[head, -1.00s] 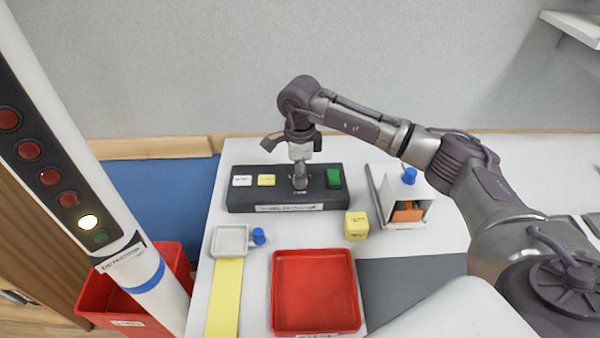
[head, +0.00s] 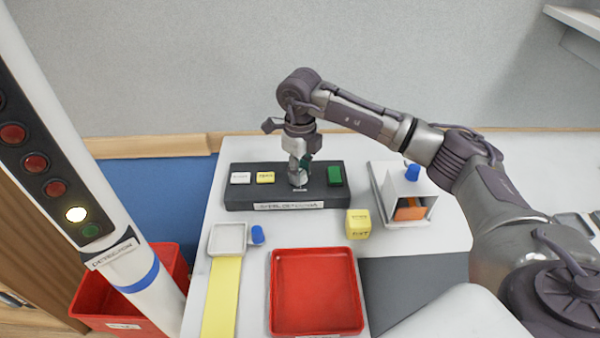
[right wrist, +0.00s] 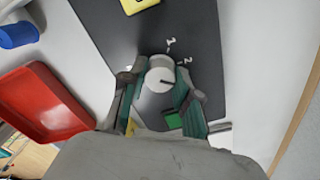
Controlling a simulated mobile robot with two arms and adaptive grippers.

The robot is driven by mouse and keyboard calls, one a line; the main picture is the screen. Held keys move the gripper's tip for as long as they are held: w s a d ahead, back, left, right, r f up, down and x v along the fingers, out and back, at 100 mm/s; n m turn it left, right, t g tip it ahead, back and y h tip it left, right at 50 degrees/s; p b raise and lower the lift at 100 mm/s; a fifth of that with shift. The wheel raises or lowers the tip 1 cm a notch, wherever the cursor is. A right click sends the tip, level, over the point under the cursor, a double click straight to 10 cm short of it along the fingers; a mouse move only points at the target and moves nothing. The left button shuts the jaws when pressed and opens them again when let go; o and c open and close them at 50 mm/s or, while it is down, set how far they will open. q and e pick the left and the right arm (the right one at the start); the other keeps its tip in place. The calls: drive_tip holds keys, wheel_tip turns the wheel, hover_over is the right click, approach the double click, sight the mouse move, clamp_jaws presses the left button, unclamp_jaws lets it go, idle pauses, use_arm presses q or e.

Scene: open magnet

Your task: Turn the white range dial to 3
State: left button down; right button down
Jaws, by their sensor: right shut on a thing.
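The white range dial (right wrist: 158,82) is a round knob with a dark pointer line, on the dark control box (head: 240,200). In the right wrist view, printed numerals, seemingly 1 and 2, stand beside it. The pointer slants toward the lower right, past the 2; no 3 can be read. In the head view the dial (head: 298,181) is partly covered by my right gripper (head: 301,168). The right gripper (right wrist: 161,84) points down, with a finger on each side of the dial, shut on it. My left gripper is not in view.
The box also has a white button (head: 241,178), a yellow button (head: 265,177) and a green button (head: 335,176). A yellow cube (head: 358,224), red tray (head: 274,292) and white open box (head: 425,212) stand nearby. A lamp column (head: 125,235) stands at left.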

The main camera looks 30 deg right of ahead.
drive_tip(key=shift+m, duration=1.3)
drive_tip(key=c, duration=0.8)
unclamp_jaws()
drive_tip(key=shift+b, duration=0.3)
drive_tip(key=shift+c, duration=0.2)
drive_tip(key=shift+r, duration=0.15)
wheel_tip(320, 180, up, 12)
